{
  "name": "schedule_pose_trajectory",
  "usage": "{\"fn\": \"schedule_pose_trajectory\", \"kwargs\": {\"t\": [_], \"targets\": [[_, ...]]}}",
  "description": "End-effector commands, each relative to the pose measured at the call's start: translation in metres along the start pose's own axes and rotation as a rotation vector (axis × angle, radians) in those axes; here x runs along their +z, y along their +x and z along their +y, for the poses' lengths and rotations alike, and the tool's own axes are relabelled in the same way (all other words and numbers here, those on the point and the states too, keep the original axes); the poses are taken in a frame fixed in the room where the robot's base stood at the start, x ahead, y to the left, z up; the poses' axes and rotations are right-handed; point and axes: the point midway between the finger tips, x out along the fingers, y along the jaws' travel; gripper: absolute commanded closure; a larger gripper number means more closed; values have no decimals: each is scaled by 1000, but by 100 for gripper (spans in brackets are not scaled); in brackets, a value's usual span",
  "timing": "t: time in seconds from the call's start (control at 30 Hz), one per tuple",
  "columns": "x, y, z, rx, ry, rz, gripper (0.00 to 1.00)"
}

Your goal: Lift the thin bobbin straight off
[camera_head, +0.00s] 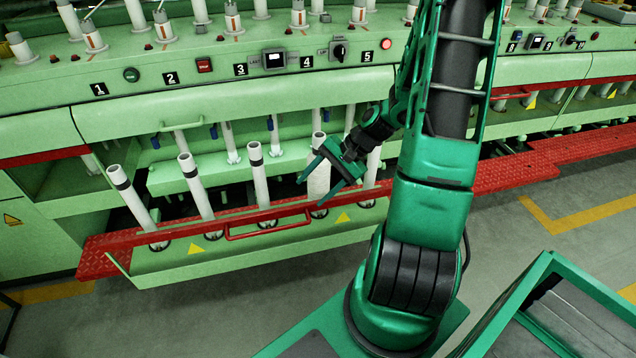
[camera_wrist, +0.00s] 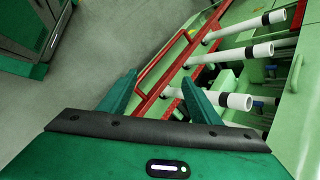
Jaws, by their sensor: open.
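Several white bobbins stand in a row along the low front rail of the green machine. The fourth from the left (camera_head: 318,178) looks a little fuller than the plain tubes beside it, such as the third (camera_head: 259,180). My gripper (camera_head: 311,192) is open in front of the fourth bobbin, its fingers spread across it in the picture. In the wrist view, my open fingers (camera_wrist: 160,76) are apart, and the nearest white tube (camera_wrist: 236,101) runs behind the right finger. Contact cannot be told. Which bobbin is the thin one is not certain.
A red guard rail (camera_head: 200,222) with a handle runs along the bobbin feet. The machine's numbered panel (camera_head: 215,70) overhangs behind the bobbins. A green-framed cart (camera_head: 540,275) stands at lower right. Grey floor (camera_head: 500,230) is open in front of the machine.

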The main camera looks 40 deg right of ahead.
Motion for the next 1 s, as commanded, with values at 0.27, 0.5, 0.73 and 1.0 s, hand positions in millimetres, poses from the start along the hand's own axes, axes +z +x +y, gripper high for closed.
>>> {"fn": "schedule_pose_trajectory", "kwargs": {"t": [0.27, 0.5, 0.73, 1.0], "targets": [[-32, 26, -29, -310, 305, -102, 43], [-70, 21, -55, -610, 598, -196, 43], [-120, -6, -67, -914, 891, -296, 43], [-169, -41, -58, -1169, 1126, -385, 43]]}}
